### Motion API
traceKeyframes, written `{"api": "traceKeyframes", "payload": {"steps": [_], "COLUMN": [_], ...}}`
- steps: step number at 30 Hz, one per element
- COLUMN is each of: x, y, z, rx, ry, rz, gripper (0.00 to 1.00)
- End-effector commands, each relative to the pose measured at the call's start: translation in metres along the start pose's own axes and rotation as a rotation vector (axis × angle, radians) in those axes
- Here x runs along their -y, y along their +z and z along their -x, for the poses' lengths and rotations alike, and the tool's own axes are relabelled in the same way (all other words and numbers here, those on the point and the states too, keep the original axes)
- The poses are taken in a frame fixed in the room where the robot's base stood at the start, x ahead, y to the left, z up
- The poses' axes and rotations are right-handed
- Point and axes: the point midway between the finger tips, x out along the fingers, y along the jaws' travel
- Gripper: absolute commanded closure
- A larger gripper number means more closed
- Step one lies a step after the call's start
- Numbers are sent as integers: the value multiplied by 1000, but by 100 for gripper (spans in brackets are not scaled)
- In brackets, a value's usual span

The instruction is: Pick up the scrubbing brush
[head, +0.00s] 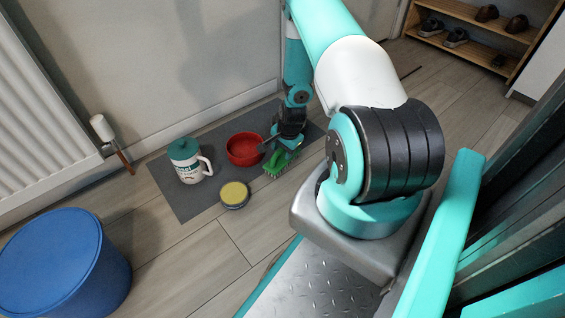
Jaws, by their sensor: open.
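A red bowl (243,149) sits just left of my gripper. A white mug with a teal lid (188,163) and a round yellow-topped tin (234,194) stand nearby. A blue bin (62,265), a radiator (40,110) and a shoe rack (470,45) are farther off.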

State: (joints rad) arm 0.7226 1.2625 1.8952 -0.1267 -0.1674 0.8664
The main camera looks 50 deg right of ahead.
Motion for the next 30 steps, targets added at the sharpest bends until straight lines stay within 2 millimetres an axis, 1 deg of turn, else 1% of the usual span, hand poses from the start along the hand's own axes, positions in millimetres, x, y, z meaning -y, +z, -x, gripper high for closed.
{"api": "traceKeyframes", "payload": {"steps": [3,5,6,8,9,10,18,22,26,29,30], "x": [0,0,0,0,0,0,0,2,5,10,12], "y": [0,0,0,0,0,0,0,0,0,0,0], "z": [1,2,2,2,2,2,2,9,25,46,56], "rx": [0,0,0,0,0,0,0,0,0,-1,-1], "ry": [0,0,0,0,0,0,0,0,-1,-1,-1], "rz": [0,0,0,0,0,0,0,0,0,0,0], "gripper": [52,66,75,88,98,100,100,100,100,100,100]}}
